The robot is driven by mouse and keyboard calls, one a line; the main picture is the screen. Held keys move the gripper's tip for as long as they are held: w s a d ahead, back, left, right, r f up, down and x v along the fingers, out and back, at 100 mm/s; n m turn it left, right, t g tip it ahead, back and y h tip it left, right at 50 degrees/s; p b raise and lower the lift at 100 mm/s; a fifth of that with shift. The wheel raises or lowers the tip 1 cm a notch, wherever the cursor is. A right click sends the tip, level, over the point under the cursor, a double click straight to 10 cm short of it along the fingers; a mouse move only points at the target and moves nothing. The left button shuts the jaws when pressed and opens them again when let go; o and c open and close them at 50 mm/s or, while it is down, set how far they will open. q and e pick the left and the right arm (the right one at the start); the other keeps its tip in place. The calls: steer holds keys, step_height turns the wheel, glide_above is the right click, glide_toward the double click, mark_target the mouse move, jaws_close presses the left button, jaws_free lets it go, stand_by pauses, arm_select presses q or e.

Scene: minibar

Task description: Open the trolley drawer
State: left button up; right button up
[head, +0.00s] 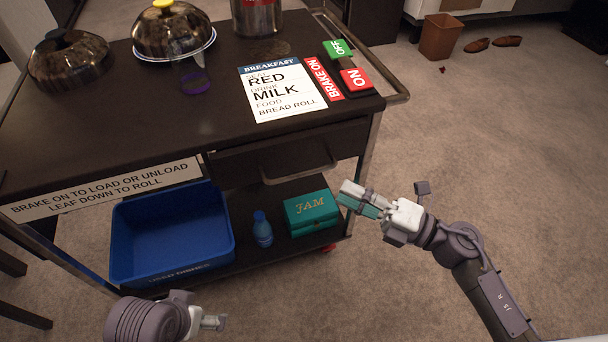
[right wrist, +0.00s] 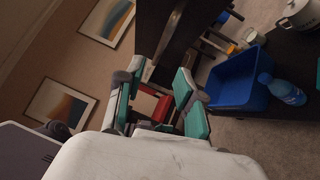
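The dark trolley (head: 120,120) stands at the left and centre of the head view. Its drawer (head: 345,143) is under the right part of the top, with a bar handle (head: 299,174) across the front. The drawer looks shut or nearly so. My right gripper (head: 350,199) is to the right of the handle and lower in the picture, apart from it. The right wrist view shows its teal-padded fingers (right wrist: 158,98) spread with nothing held between them. My left gripper (head: 214,322) is low at the left, in front of the trolley; its fingers are too unclear to judge.
A blue bin (head: 170,235), a blue bottle (head: 262,230) and a green jam box (head: 311,212) stand on the lower shelf. A breakfast card (head: 283,90) and a brake switch (head: 355,78) are on top.

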mark_target(304, 172)
steer(key=x, duration=1)
steer(key=shift+w, duration=0.1)
jaws_close()
